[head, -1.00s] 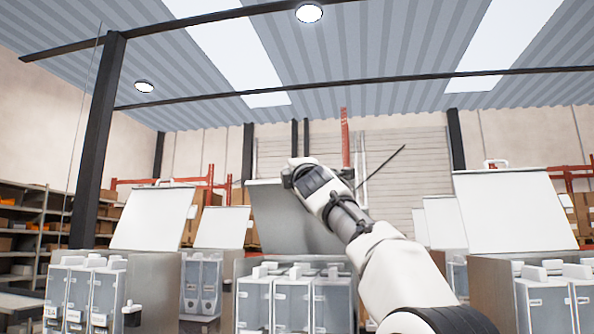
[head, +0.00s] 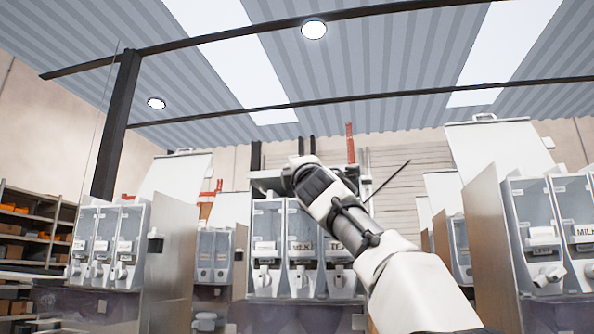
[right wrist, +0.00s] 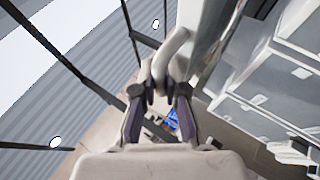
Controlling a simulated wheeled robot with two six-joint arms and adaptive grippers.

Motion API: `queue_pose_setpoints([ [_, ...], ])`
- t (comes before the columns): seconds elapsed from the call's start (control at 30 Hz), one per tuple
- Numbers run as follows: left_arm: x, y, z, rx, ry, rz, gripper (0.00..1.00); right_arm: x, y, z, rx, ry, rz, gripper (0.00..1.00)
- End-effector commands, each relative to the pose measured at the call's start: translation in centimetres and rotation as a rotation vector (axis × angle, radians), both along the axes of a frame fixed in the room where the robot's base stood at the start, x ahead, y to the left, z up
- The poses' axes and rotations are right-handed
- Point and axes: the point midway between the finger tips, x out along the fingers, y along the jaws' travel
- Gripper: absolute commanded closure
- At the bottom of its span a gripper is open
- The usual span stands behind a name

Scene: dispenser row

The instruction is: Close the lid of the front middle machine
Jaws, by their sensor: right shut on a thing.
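The front middle machine (head: 294,245) stands in the centre of the head view, with several clear dispenser compartments and white spouts facing me. Its lid (head: 266,178) shows almost edge-on at the top of the machine, partly hidden by my right arm. My right gripper (head: 292,172) is at the lid's front edge. In the right wrist view, the right gripper (right wrist: 163,92) is shut on the white curved lid handle (right wrist: 172,52). Whether the lid touches the machine's top is not clear. My left gripper is out of view.
A left machine (head: 110,245) and a right machine (head: 550,235) flank the middle one, both with raised lids. More machines with raised lids stand behind. Shelves (head: 30,235) line the left wall. Gaps separate the front machines.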

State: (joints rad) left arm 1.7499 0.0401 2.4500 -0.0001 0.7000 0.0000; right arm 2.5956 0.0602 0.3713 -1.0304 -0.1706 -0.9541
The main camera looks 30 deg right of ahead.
Motion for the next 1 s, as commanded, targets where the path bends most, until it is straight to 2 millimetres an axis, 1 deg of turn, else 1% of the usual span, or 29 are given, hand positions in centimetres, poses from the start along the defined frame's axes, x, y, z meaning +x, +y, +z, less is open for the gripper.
queue_pose_setpoints([
  [0.03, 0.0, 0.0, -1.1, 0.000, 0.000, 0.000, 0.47, 0.0, 0.0, -1.1, -0.001, 0.000, -0.001, 1.00],
  [0.2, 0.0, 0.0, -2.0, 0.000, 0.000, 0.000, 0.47, -0.1, 0.1, -2.0, -0.001, 0.000, -0.001, 1.00],
  [0.67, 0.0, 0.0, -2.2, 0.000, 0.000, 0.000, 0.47, 0.2, 0.1, -2.5, 0.001, 0.008, -0.001, 1.00],
  [0.7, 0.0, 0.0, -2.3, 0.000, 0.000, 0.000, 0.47, 0.2, 0.1, -2.6, 0.001, 0.008, -0.001, 0.85],
  [0.77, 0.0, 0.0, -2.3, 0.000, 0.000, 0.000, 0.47, 0.3, 0.1, -2.6, 0.001, 0.008, -0.001, 0.64],
  [1.0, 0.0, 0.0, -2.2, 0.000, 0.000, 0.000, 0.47, 0.1, 0.1, -2.3, 0.001, 0.004, 0.000, 0.63],
])
